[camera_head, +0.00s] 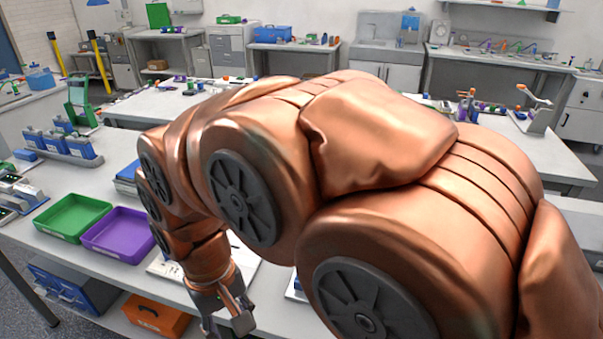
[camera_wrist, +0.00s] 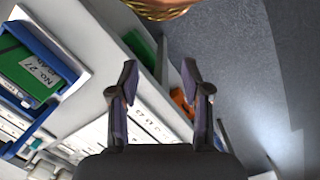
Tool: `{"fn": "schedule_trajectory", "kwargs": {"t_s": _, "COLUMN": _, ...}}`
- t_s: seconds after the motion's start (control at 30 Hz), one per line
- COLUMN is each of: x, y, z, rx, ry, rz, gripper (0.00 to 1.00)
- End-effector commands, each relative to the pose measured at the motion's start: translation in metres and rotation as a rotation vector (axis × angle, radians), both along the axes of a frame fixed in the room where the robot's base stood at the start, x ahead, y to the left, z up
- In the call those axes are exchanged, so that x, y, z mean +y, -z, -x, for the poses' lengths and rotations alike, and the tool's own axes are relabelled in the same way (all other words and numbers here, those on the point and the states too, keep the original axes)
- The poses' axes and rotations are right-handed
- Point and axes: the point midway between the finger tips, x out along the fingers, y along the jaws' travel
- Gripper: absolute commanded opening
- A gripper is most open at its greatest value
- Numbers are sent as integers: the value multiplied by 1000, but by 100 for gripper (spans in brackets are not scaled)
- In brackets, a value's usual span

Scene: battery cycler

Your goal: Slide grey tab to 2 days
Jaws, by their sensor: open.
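I cannot make out the grey tab or a "2 days" mark in either view. My gripper (camera_head: 226,318) hangs low at the table's front edge in the head view, with its fingers apart. In the wrist view my gripper (camera_wrist: 159,80) is open, with nothing between the fingertips. A white panel (camera_wrist: 145,122) with small dark marks shows behind and beside the left finger; its details are too small to read. In the head view a white board (camera_head: 165,267) lies partly hidden behind my gripper and arm.
A green tray (camera_head: 72,217) and a purple tray (camera_head: 118,235) stand left of my gripper. A blue holder (camera_wrist: 45,38) with a green item labelled "No. 27" is at the wrist view's left. An orange box (camera_head: 157,317) is below the tabletop. My arm hides much of the table.

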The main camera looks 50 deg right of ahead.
Motion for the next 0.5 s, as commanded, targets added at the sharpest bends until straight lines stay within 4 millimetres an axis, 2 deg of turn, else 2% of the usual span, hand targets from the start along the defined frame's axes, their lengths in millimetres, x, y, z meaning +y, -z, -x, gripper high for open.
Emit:
{"fn": "schedule_trajectory", "kwargs": {"t_s": 0.03, "x": -8, "y": -10, "z": -17, "rx": -5, "ry": 70, "rz": 9, "gripper": 48}}
{"fn": "schedule_trajectory", "kwargs": {"t_s": 0.2, "x": -36, "y": -30, "z": -67, "rx": -16, "ry": 304, "rz": 37, "gripper": 48}}
{"fn": "schedule_trajectory", "kwargs": {"t_s": 0.37, "x": -68, "y": -45, "z": -111, "rx": -26, "ry": 519, "rz": 63, "gripper": 48}}
{"fn": "schedule_trajectory", "kwargs": {"t_s": 0.5, "x": -102, "y": -55, "z": -145, "rx": -33, "ry": 706, "rz": 85, "gripper": 48}}
